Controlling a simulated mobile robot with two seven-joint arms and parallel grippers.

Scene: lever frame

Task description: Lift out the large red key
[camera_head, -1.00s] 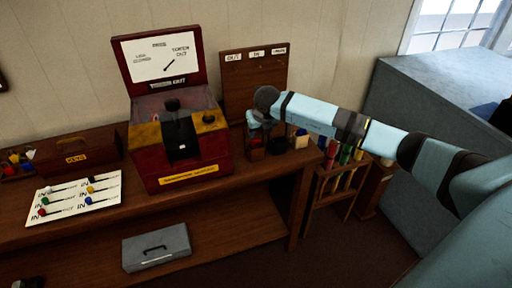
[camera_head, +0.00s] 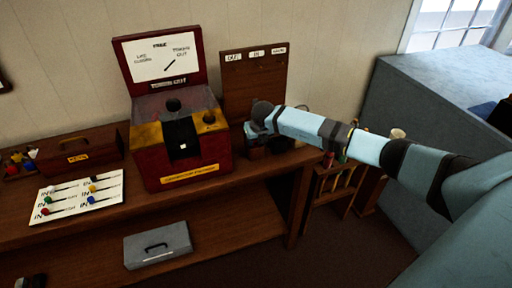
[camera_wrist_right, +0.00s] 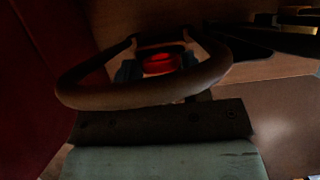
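My right gripper (camera_wrist_right: 158,48) points down beside the red and yellow machine, in front of the brown label board. In the head view my wrist hides most of it and what lies under it. In the right wrist view a red thing (camera_wrist_right: 160,64), perhaps the large red key, shows between the fingertips. It is dark there, and I cannot tell whether the fingers touch it. A dark curved bar crosses in front of it. My left gripper cannot be made out.
The red and yellow machine (camera_head: 180,140) stands close left of my right gripper. The label board (camera_head: 254,82) is behind it. A white card with colored keys (camera_head: 82,197) lies at left. A wooden rack (camera_head: 335,185) is at right. A grey box (camera_head: 157,245) sits on the lower shelf.

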